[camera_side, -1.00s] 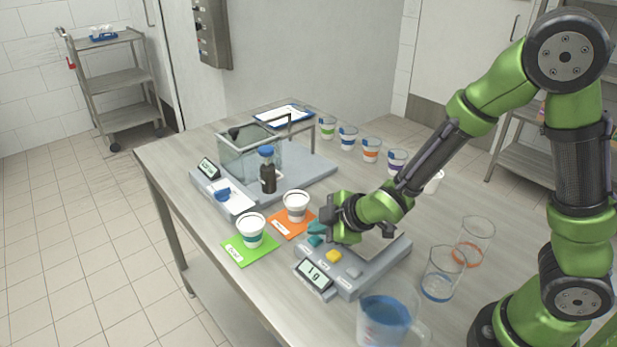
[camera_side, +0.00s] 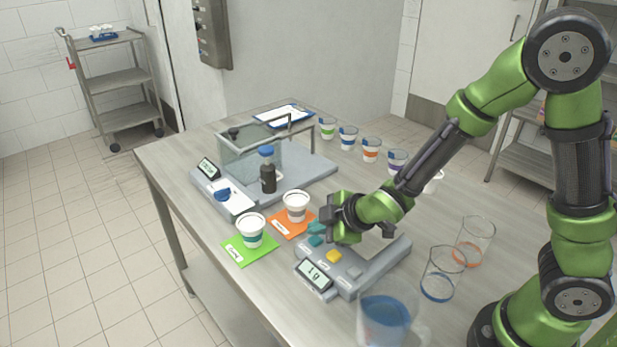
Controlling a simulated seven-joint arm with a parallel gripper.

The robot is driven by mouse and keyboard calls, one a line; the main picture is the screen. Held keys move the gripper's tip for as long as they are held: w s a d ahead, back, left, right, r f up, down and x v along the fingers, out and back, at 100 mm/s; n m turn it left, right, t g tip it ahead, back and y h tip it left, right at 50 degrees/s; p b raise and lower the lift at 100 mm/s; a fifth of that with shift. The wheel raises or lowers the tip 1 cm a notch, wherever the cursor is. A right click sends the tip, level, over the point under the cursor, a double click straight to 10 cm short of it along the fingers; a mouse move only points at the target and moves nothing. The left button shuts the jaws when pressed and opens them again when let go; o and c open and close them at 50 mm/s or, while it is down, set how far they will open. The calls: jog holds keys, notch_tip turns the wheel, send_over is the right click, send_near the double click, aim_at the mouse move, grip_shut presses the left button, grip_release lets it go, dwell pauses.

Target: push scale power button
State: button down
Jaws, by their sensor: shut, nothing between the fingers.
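The small grey scale (camera_side: 375,266) stands on the table at the front, with a lit display (camera_side: 314,275) on its front edge. Its panel carries a teal button (camera_side: 315,240), a yellow button (camera_side: 334,256) and a grey button (camera_side: 354,271). My gripper (camera_side: 316,230) is shut and empty. Its teal fingertips are just above the teal button. I cannot tell whether they touch it. My gripper and wrist hide part of the scale behind the panel.
Two white cups stand on a green card (camera_side: 236,256) and an orange card (camera_side: 281,228) left of the scale. Glass beakers (camera_side: 440,274) and a blue-liquid jug (camera_side: 385,320) stand to its right. A larger balance (camera_side: 310,175) with a dark bottle (camera_side: 268,176) is behind.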

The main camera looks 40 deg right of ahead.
aim_at(319, 241)
dwell(0.4)
jog(key=shift+f, duration=0.65)
dwell(0.4)
jog(key=shift+r, duration=0.65)
notch_tip(319, 241, up, 6)
dwell(0.5)
